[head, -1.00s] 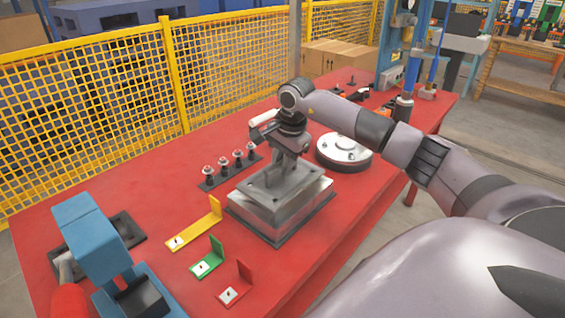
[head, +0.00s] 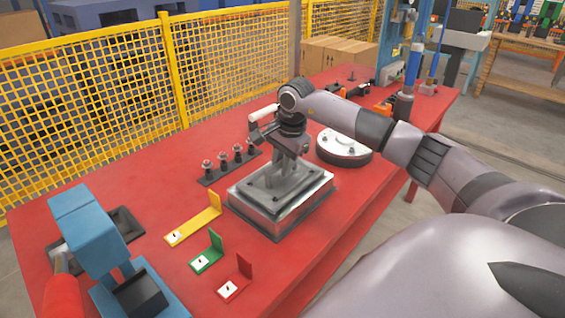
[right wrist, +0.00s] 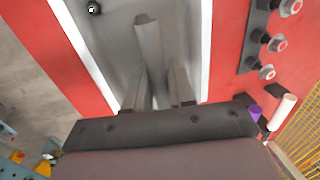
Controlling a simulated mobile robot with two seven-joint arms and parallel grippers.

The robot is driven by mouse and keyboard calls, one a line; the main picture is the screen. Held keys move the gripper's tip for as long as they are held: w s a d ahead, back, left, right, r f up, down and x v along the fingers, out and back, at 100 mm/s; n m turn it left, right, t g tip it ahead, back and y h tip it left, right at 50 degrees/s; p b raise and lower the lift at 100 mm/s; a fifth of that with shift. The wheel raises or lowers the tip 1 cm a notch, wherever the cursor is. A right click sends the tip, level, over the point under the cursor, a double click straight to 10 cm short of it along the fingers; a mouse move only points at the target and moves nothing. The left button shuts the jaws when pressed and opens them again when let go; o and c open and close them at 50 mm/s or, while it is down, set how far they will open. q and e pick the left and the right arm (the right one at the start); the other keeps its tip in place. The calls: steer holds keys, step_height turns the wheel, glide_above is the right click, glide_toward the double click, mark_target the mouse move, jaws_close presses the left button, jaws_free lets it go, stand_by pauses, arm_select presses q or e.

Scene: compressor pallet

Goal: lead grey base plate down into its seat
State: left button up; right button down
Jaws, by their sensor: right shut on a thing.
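The grey base plate (head: 262,187) is a flat metal plate with holes and a raised middle rib. In the head view it lies level over the metal seat block (head: 290,218) on the red table. I cannot tell whether any gap is left between them. My right gripper (head: 285,165) comes down from above, shut on the rib. In the right wrist view the fingers (right wrist: 158,92) stand either side of the rib (right wrist: 149,45), over the grey plate (right wrist: 112,35). The underside of the plate is hidden. My left gripper is not in view.
A dark rack of several studs (head: 230,163) stands left of the block. Yellow (head: 195,221), green (head: 207,256) and red (head: 237,281) brackets lie in front-left. A round silver flange (head: 344,146) is behind-right. A blue device (head: 90,235) stands at near left.

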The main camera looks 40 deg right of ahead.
steer(key=shift+f, duration=0.25)
steer(key=c, duration=0.9)
jaws_free()
steer(key=shift+f, duration=0.1)
steer(key=r, duration=0.3)
steer(key=s+r, duration=0.1)
steer(key=r, duration=0.3)
steer(key=shift+s+r+b, duration=0.15)
steer(key=shift+s+b, duration=0.05)
steer(key=shift+b, duration=0.1)
steer(key=shift+s, duration=0.1)
